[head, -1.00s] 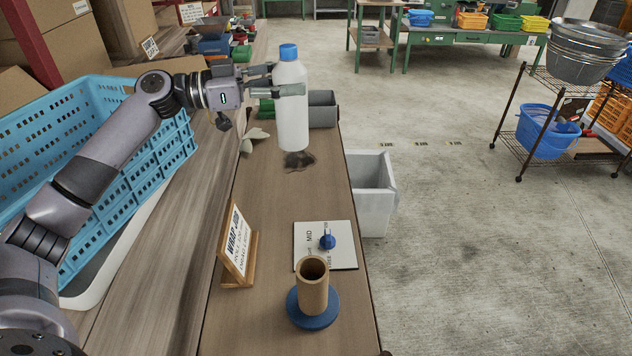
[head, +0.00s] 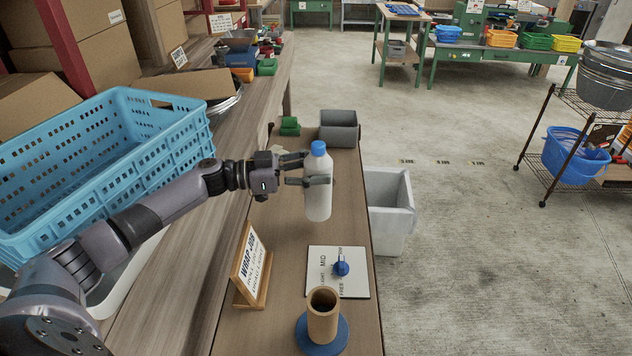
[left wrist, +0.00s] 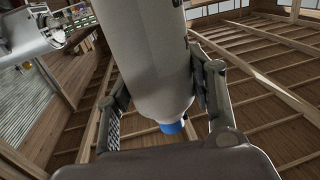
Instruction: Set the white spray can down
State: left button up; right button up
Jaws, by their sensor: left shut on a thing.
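The white spray can (head: 317,203), a white bottle-like can with a blue cap, stands upright in my left gripper (head: 318,181) over the narrow wooden table (head: 290,255). The two fingers close around its upper body from the left. In the left wrist view the can (left wrist: 150,55) lies between the two fingers (left wrist: 165,95), its blue cap towards the bottom of the picture. No clear gap shows under the can's base, and I cannot tell whether it touches the table. My right gripper is not in view.
A switch plate with a blue knob (head: 341,268), a sign on a wooden stand (head: 250,265) and a cardboard tube on a blue base (head: 322,315) stand nearer. Grey (head: 338,118) and green bins (head: 289,125) stand farther back. A blue crate (head: 95,165) is at left.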

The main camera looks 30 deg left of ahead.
pick_arm(q)
notch_tip(320, 180, down, 4)
jog(key=shift+r+p, duration=0.1)
jog(key=shift+p, duration=0.35)
jog(key=shift+f, duration=0.35)
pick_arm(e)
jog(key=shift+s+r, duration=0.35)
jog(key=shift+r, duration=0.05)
pick_arm(q)
jog(key=shift+f, duration=0.1)
jog(key=o, duration=1.6)
jog(key=shift+o, duration=0.2)
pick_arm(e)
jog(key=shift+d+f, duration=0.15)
